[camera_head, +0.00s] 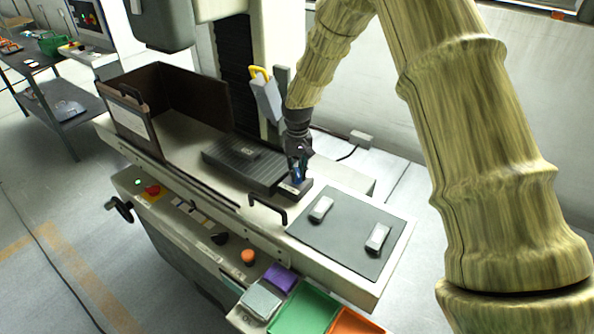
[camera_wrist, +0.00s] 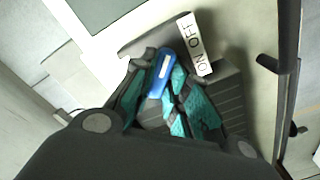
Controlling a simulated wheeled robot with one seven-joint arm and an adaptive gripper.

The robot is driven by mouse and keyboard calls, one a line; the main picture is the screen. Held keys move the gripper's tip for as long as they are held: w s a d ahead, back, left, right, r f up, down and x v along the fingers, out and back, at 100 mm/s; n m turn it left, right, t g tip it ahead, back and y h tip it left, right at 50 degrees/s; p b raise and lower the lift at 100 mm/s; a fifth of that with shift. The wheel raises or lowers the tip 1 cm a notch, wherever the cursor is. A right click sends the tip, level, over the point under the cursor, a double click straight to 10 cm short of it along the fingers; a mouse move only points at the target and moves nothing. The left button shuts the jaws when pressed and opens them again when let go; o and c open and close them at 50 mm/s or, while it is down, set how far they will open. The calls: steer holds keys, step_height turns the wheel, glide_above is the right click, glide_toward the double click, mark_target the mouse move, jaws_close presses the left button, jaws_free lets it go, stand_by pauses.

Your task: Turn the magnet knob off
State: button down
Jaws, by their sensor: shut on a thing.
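The magnet knob is a blue lever with a pale stripe, in the wrist view (camera_wrist: 160,72) at centre, its tip pointing up in the picture. In the head view the knob (camera_head: 298,173) shows as a small blue patch at the right end of the dark ribbed magnet plate (camera_head: 228,150). A white label (camera_wrist: 194,44) beside it reads OFF at its upper end and ON at its lower end. My gripper (camera_wrist: 162,92), with teal finger pads, is shut on the knob from both sides; its base is partly hidden. My gripper also shows in the head view (camera_head: 298,160).
A grey mat (camera_head: 345,232) with two pale blocks lies right of the plate. A black handle (camera_head: 268,208) stands at the front edge, near the knob. A brown guard (camera_head: 190,92) stands at left. Coloured bins (camera_head: 305,312) are below in front.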

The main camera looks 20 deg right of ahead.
mark_target(298, 172)
steer(key=shift+w+r, duration=0.1)
steer(key=shift+r, duration=0.1)
steer(key=c, duration=1.7)
jaws_free()
steer(key=o, duration=0.3)
steer(key=shift+f, duration=0.1)
steer(key=r, duration=1.2)
steer(key=shift+s, duration=0.2)
